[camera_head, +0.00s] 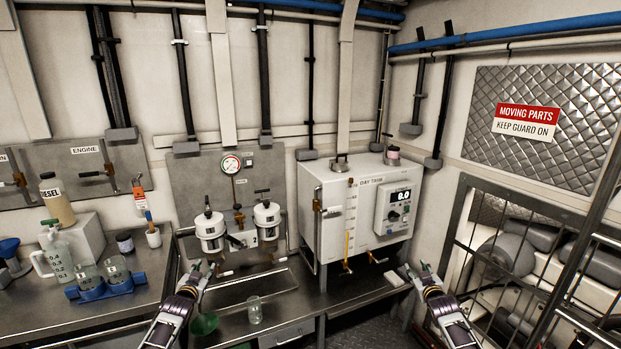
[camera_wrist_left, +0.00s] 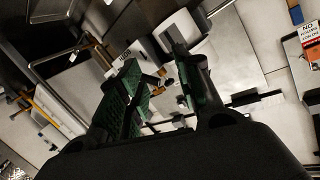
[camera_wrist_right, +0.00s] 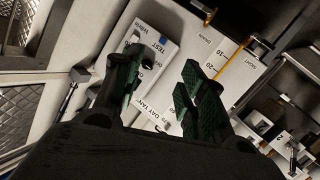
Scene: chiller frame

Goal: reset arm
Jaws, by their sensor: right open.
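My left gripper (camera_head: 204,268) is raised in front of the steel bench, below the two white filter canisters. In the left wrist view its green-padded fingers (camera_wrist_left: 160,92) stand apart with nothing held between them. My right gripper (camera_head: 423,270) is raised at the right, in front of the passage between the day tank and the guard rail. In the right wrist view its fingers (camera_wrist_right: 160,85) are open and empty, with the day tank behind them. Both arms reach forward from the bottom of the head view.
The white day tank (camera_head: 338,215) stands on the bench between my grippers. A clear beaker (camera_head: 255,310) and a green funnel (camera_head: 205,324) are near my left arm. A jug (camera_head: 55,255) and blue holder (camera_head: 100,290) stand at left. A metal guard rail (camera_head: 530,215) is at right.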

